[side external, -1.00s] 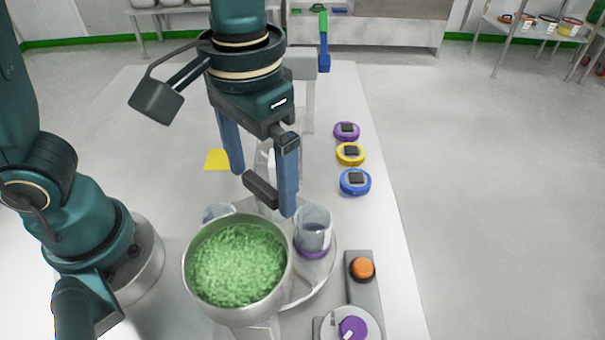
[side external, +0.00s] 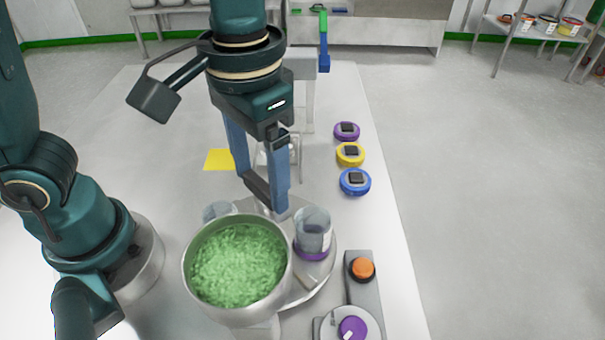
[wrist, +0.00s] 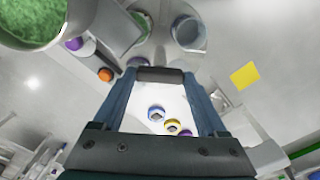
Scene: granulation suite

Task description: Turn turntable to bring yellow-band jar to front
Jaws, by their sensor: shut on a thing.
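The grey turntable (side external: 322,275) is partly hidden behind a pot. A clear jar with a purple band (side external: 312,233) stands on its right side. Another clear jar (side external: 217,211) shows behind the pot at the left, its band hidden. I cannot make out a yellow band on any jar. My gripper (side external: 262,192) is above the turntable's far side, its blue fingers pointing down and shut on a dark bar (side external: 256,186). The bar also shows between the fingertips in the wrist view (wrist: 160,75); I cannot tell how it joins the turntable.
A metal pot of green granules (side external: 238,265) stands in front, blocking much of the turntable. Purple (side external: 347,131), yellow (side external: 350,154) and blue (side external: 355,182) round pieces line the table's right side. An orange button (side external: 362,268) and a purple knob (side external: 353,328) are at front right.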

